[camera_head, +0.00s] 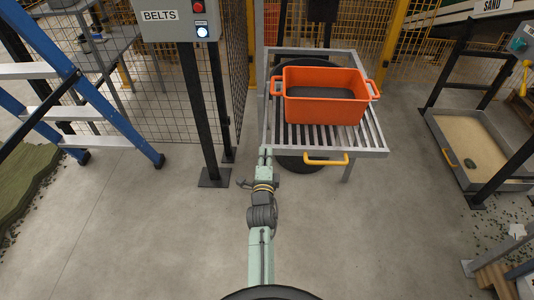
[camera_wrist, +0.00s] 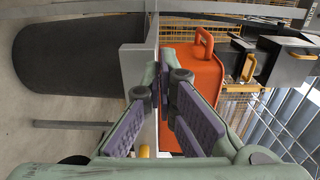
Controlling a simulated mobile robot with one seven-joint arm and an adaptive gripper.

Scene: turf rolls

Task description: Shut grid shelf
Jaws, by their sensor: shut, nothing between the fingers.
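The grid shelf (camera_head: 374,137) is a grey slatted metal tray in a frame, with a yellow bar handle (camera_head: 325,160) on its front edge. It juts out toward me. An orange tub (camera_head: 325,109) with a dark inside stands on its slats. My gripper (camera_head: 265,154) is at the shelf's front left corner, left of the handle. In the wrist view my gripper (camera_wrist: 165,82) has its fingertips together and empty, with the orange tub (camera_wrist: 208,75) beyond them. I cannot tell whether the fingers touch the shelf.
A mesh fence and a black post (camera_head: 207,120) with a BELTS box (camera_head: 171,20) stand left of the shelf. A blue ladder (camera_head: 110,110) is further left. A sand tray (camera_head: 460,145) lies at the right. The floor in front of the shelf is clear.

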